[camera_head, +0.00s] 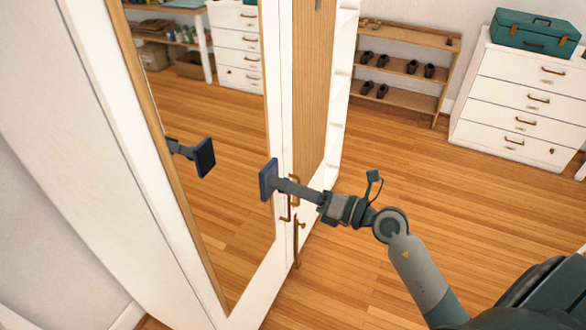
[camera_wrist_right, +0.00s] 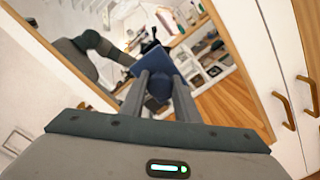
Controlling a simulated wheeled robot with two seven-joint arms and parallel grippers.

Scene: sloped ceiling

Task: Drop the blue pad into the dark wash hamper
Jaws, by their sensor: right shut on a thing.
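The blue pad (camera_head: 268,180) is a flat dark blue square in front of the mirrored wardrobe door. My right gripper (camera_head: 284,186) is shut on it. In the right wrist view the blue pad (camera_wrist_right: 150,61) sits beyond the fingertips of my right gripper (camera_wrist_right: 161,88), with a rounded dark blue part between the fingers. The pad's reflection shows in the mirror, apart from the pad itself. My left gripper is outside both views. The dark wash hamper does not show in either view.
The white wardrobe has a tall mirror (camera_head: 235,215) and brass handles (camera_head: 297,243) close to my right gripper. A shoe rack (camera_head: 405,68) and a white drawer chest (camera_head: 515,100) with a teal toolbox (camera_head: 535,32) stand behind. The wooden floor (camera_head: 400,155) between is clear.

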